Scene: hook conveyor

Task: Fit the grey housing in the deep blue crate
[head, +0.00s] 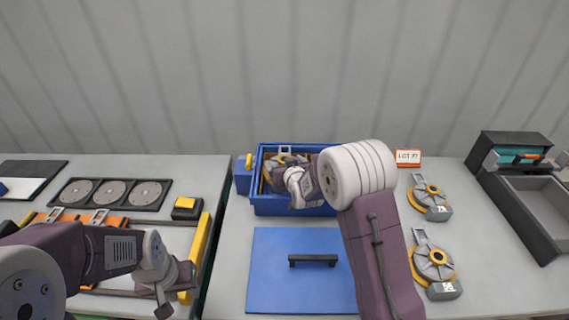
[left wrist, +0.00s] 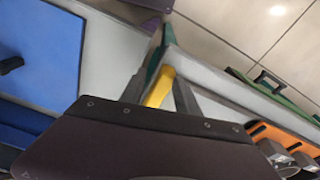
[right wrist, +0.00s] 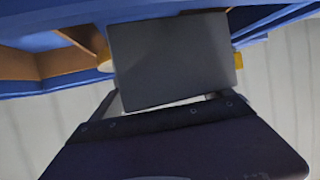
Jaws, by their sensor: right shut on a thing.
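The deep blue crate (head: 290,209) stands at the back middle of the table, with brown dividers inside. My right gripper (head: 292,172) reaches into its opening and is shut on a grey housing (right wrist: 175,60). In the right wrist view the housing's flat grey block fills the space ahead of the jaws, with yellow at its sides. In the head view the housing's grey hook (head: 285,150) shows beyond my gripper; most of the rest is hidden. I cannot tell whether it touches the crate floor. My left gripper (head: 170,297) is open and empty near the conveyor's yellow rail.
Two similar housings (head: 430,195) (head: 433,262) lie at the right. A blue lid with a black handle (head: 312,261) lies before the crate. A LOT sign (head: 407,156) and a grey tray (head: 540,215) stand right; a disc tray (head: 105,193) is left.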

